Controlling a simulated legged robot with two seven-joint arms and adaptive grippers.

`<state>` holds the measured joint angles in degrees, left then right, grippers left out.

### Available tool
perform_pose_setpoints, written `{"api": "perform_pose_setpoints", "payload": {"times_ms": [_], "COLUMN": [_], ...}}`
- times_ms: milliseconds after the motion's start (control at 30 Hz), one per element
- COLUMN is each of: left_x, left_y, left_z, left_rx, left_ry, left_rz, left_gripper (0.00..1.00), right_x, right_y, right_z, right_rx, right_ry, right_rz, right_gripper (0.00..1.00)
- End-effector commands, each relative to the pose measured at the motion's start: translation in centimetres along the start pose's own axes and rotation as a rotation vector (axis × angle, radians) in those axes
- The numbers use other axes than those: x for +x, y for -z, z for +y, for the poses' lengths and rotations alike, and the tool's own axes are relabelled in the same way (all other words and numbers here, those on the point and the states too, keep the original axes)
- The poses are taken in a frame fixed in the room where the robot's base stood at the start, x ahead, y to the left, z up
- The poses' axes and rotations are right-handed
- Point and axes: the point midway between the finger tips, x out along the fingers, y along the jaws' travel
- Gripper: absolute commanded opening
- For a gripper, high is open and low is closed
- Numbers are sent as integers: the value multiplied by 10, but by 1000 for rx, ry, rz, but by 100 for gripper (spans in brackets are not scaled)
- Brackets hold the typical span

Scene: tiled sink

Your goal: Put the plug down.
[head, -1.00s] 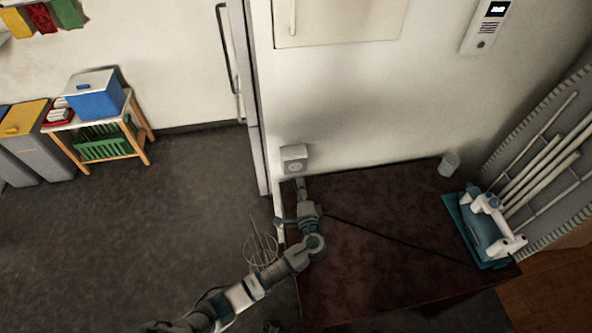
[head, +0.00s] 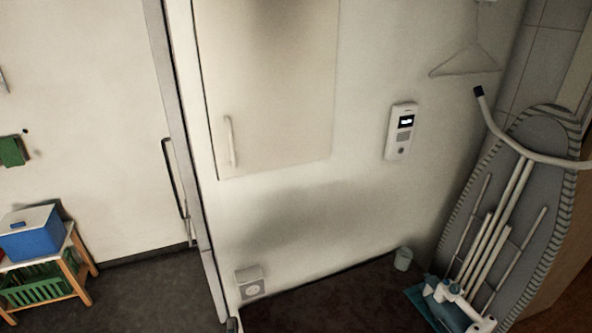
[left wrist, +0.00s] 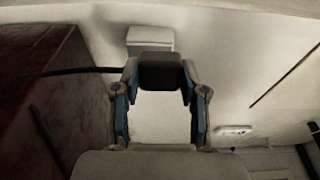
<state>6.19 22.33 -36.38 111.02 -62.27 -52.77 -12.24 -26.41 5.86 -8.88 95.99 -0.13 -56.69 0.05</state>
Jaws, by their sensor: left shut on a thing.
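My left gripper (left wrist: 160,78) shows in the left wrist view, its two blue-lined fingers shut on a dark block, the plug (left wrist: 160,70). A dark cable (left wrist: 70,72) runs left from near the plug. The white socket box (left wrist: 150,36) appears just beyond the plug; the wrist view does not tell the gap between them. In the head view the socket box (head: 250,283) is on the wall at the lower left. Only a small part of my left arm shows at the bottom edge below it. My right gripper is out of view.
The dark brown table (head: 330,305) meets the wall below the socket; most of it is cut off. A pale cup (head: 403,259) stands at its back. An ironing board (head: 520,200) leans at the right. A blue box (head: 30,240) sits on a wooden stand at the left.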

Motion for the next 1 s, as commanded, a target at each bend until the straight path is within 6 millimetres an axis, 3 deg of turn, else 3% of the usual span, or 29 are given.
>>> {"api": "perform_pose_setpoints", "payload": {"times_ms": [100,300,1000], "left_x": [-26,-49,-51], "left_y": [-17,-22,-23], "left_z": [-24,-46,-48], "left_rx": [2,-2,-1], "left_ry": [0,-2,0], "left_rz": [93,185,192], "left_gripper": [0,0,0], "right_x": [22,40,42], "right_y": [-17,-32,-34], "right_z": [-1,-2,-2], "right_rx": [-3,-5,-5], "right_ry": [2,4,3], "right_rz": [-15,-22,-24], "right_gripper": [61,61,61]}}
